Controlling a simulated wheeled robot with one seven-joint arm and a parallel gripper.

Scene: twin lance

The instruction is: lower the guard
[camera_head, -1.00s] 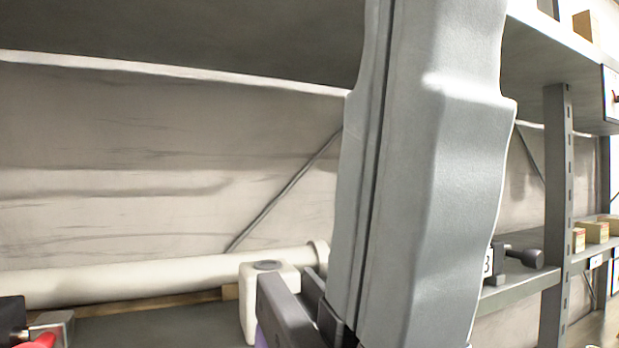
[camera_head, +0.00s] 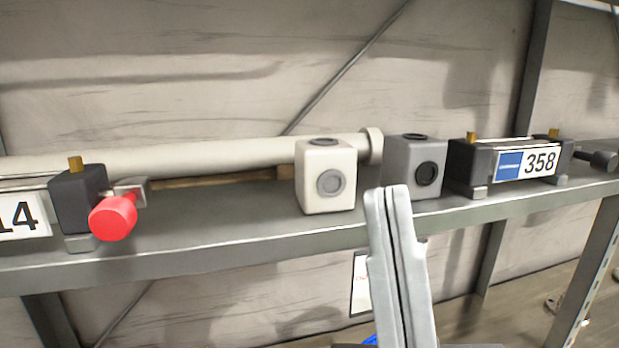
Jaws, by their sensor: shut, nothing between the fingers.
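I cannot tell for sure which part is the guard. A dark clamp-like unit with a brass pin and a red knob (camera_head: 115,217) stands at the left of the shelf, beside a plate reading "14". A second dark unit with a "358" plate (camera_head: 541,162) stands at the right, with a black knob (camera_head: 603,160) at its far end. A white block (camera_head: 326,180) and a grey block (camera_head: 414,168), each with a round port, stand between them. My gripper (camera_head: 388,192) points upward in front of the shelf edge, its two grey fingers together and empty, apart from the blocks.
The shelf (camera_head: 225,232) has a raised grey front edge. A long pale tube (camera_head: 215,157) lies along its back. Steel uprights (camera_head: 522,120) stand at the right. A paper tag (camera_head: 361,285) hangs below the shelf. The shelf top left of the white block is clear.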

